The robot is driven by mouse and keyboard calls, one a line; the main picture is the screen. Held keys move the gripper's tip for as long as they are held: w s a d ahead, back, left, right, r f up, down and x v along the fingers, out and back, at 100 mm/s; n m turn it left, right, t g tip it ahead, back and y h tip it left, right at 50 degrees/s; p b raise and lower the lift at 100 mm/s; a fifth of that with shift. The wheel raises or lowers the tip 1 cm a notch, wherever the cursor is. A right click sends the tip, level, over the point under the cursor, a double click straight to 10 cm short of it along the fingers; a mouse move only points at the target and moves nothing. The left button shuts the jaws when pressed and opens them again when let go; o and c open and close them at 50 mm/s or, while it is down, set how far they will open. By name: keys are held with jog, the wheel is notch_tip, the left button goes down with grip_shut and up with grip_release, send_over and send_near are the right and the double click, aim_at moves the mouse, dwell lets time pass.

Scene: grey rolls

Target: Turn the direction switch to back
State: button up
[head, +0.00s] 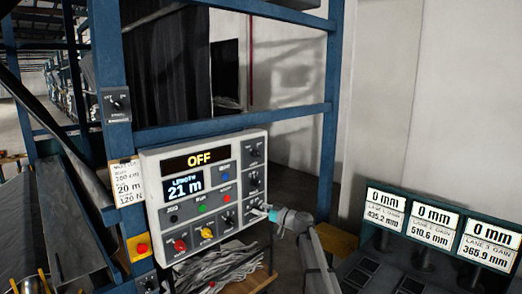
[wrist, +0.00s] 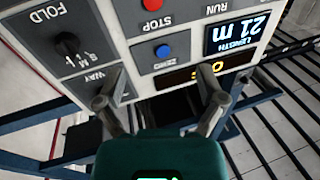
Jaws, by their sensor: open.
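A pale control panel (head: 150,230) hangs on the blue frame. In the head view its right column holds black rotary switches, with the top one (head: 253,153) near the upper right corner. In the upside-down wrist view, a section marked WAY (wrist: 94,82) sits beside one marked FOLD (wrist: 66,45). My left finger covers part of the WAY section, and I cannot read its switch's setting. My gripper (head: 262,210) is in front of the panel's lower right side. In the wrist view my gripper (wrist: 161,73) is open, its fingers apart with nothing between them.
The panel also has a blue ZERO button (wrist: 162,50), a red STOP button (wrist: 152,5) and a length display (head: 184,188) reading 21 m. A red-on-yellow button (head: 141,248) is at the left. Lane readouts (head: 433,224) stand at right. Grey scrap (head: 215,268) lies below.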

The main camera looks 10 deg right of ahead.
aim_at(258, 156)
jog(key=w+d+r+m+t+h+p, duration=0.1)
jog(key=w+d+r+t+p, duration=0.2)
jog(key=w+d+r+t, duration=0.3)
jog(key=w+d+r, duration=0.3)
jog(key=r, duration=0.1)
jog(key=shift+w+d+r+m, duration=0.2)
jog(key=shift+w+r+m, duration=0.05)
jog(key=shift+r+m, duration=0.05)
jog(key=shift+w+a, duration=0.1)
jog(key=p+x, duration=0.5)
jog(key=x, duration=0.8)
jog(key=shift+w+a+r+p, duration=0.15)
jog(key=shift+w+r+p, duration=0.1)
jog(key=shift+p, duration=0.1)
